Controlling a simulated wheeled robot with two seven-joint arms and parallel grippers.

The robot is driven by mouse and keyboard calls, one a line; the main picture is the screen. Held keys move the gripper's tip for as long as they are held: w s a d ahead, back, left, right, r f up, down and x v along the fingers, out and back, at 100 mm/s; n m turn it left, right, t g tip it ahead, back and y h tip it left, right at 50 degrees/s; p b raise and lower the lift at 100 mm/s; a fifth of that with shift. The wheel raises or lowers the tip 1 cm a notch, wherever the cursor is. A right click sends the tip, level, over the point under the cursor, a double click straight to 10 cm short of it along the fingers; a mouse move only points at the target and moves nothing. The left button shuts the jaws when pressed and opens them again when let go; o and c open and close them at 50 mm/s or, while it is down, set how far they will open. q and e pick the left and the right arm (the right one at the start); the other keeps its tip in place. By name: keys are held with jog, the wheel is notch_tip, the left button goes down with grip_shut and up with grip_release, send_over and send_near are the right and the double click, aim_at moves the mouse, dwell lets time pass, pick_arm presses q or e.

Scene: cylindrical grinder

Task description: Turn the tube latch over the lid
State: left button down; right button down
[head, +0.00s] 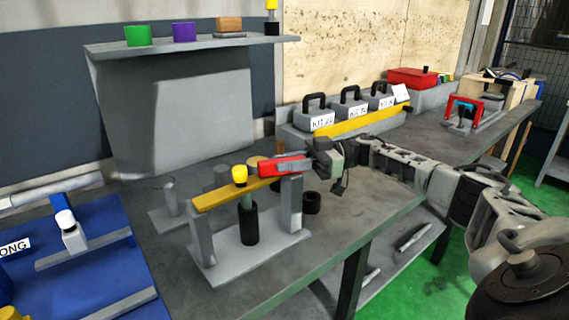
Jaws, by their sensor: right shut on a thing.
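The tube latch is a yellow bar (215,198) with a red handle end (284,168). It spans the two grey posts of a small stand (201,240) on the bench. Below the bar, a grey-green tube (247,203) stands upright in a black holder (250,227). A yellow knob (239,172), apparently the lid's top, shows just above the bar. I cannot tell whether the bar touches the lid. My right gripper (309,160) reaches in from the right and is shut on the red handle, hiding part of it. My left gripper is not in view.
Behind stand grey kit boxes (317,112) with a yellow bar in front. A grey shelf (190,44) overhead holds several small items. A black ring (312,203) lies right of the stand. A blue fixture (80,262) is at left. The bench front is mostly clear.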

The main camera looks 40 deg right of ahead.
jog(key=shift+r, duration=0.1)
jog(key=c, duration=1.3)
grip_release()
jog(key=shift+a, duration=0.1)
pick_arm(q)
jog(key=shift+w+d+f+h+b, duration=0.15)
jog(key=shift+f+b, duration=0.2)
jog(key=shift+b, duration=0.55)
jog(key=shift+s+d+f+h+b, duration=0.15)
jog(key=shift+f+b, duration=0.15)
jog(key=shift+b, duration=0.6)
pick_arm(e)
jog(key=shift+v, duration=6.05)
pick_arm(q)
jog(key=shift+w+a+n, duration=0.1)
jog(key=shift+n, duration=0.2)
